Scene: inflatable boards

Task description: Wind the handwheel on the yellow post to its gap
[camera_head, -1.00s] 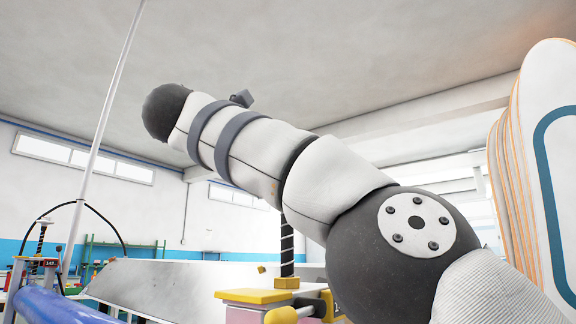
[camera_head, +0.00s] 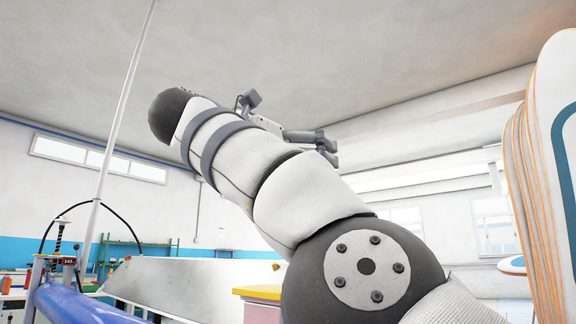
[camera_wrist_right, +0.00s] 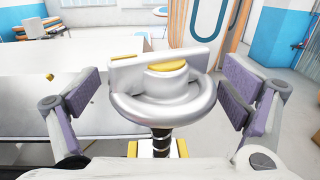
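In the right wrist view, a silver handwheel (camera_wrist_right: 124,104) with a yellow hub (camera_wrist_right: 166,66) and a bar across its top sits on a dark threaded shaft (camera_wrist_right: 160,141). Yellow parts of the post (camera_wrist_right: 182,148) show below it. My right gripper (camera_wrist_right: 165,95) is open, with one purple-grey finger pad on each side of the wheel and a visible space between each pad and the rim. In the head view my right gripper (camera_head: 327,142) shows small beyond my arm, which hides the handwheel. A yellow-topped block (camera_head: 257,292) shows partly beside the arm. My left gripper is not in view.
White-and-orange boards (camera_head: 532,180) stand upright at the right. A blue roll (camera_head: 75,305) and a red-marked clamp (camera_head: 69,261) are at the lower left, near a thin white pole (camera_head: 104,170). A pale table surface (camera_wrist_right: 50,95) lies left of the wheel.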

